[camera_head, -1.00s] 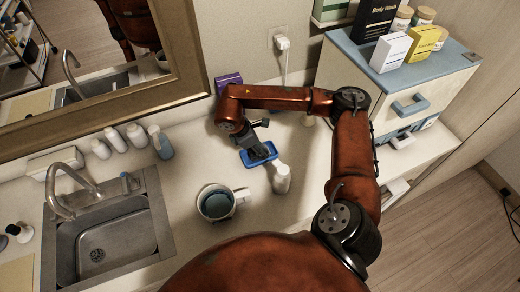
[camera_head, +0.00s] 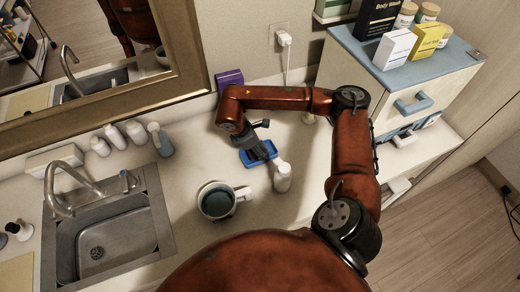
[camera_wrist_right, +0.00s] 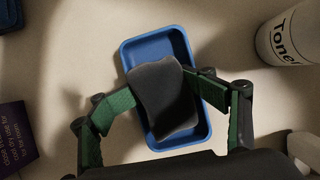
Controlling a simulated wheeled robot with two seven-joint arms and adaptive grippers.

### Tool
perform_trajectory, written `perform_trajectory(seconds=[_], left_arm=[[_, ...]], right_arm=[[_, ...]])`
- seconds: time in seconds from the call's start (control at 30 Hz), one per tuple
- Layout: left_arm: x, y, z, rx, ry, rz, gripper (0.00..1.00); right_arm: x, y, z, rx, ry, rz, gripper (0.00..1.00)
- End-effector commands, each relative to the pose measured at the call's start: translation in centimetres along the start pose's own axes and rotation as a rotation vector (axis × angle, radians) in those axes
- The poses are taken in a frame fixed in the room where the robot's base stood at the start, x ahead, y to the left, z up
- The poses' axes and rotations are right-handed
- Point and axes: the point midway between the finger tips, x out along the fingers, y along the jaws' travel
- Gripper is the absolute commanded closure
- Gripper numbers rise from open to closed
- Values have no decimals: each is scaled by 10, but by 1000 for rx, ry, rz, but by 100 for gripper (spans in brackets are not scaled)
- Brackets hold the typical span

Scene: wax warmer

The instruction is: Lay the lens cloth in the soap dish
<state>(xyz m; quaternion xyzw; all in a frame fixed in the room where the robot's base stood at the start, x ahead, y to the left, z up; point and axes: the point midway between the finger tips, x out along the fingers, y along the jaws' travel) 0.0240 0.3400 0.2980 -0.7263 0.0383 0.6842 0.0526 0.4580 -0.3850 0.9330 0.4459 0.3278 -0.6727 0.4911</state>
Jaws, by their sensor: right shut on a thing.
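The blue soap dish (camera_head: 246,160) stands on the counter below the wall outlet. It also shows in the right wrist view (camera_wrist_right: 150,47) as a blue rectangular tray with raised walls. The dark grey lens cloth (camera_wrist_right: 165,95) is over the dish's inside, between my right gripper's fingers. My right gripper (camera_head: 258,150) is above the dish, and its green-padded fingers (camera_wrist_right: 163,88) are shut on the cloth. I cannot tell whether the cloth touches the dish floor. My left gripper is not in view.
A white bottle (camera_head: 282,177) labelled Toner stands just beside the dish. A wax warmer or mug with dark contents (camera_head: 217,203) is nearer, to the left. A purple box (camera_head: 229,79) stands behind. The sink (camera_head: 108,240) and several bottles are at the left.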

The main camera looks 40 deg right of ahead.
Motion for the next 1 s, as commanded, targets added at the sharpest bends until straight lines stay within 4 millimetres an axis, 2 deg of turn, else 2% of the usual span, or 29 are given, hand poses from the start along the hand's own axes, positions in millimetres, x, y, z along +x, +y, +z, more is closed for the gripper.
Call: perform_trajectory(seconds=[0.23,0.37,0.43,0.57,0.8,1.0], left_arm=[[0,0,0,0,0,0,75],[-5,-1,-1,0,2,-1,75],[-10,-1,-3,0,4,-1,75],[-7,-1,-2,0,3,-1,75],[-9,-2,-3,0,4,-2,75],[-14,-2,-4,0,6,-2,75]], right_arm=[[2,-1,1,-1,-5,-4,47],[-6,0,4,0,-5,-2,47],[-15,0,8,1,-4,0,47],[-39,1,4,-1,-1,4,47],[-94,1,5,0,-2,5,47],[-123,1,6,2,-2,3,47]])
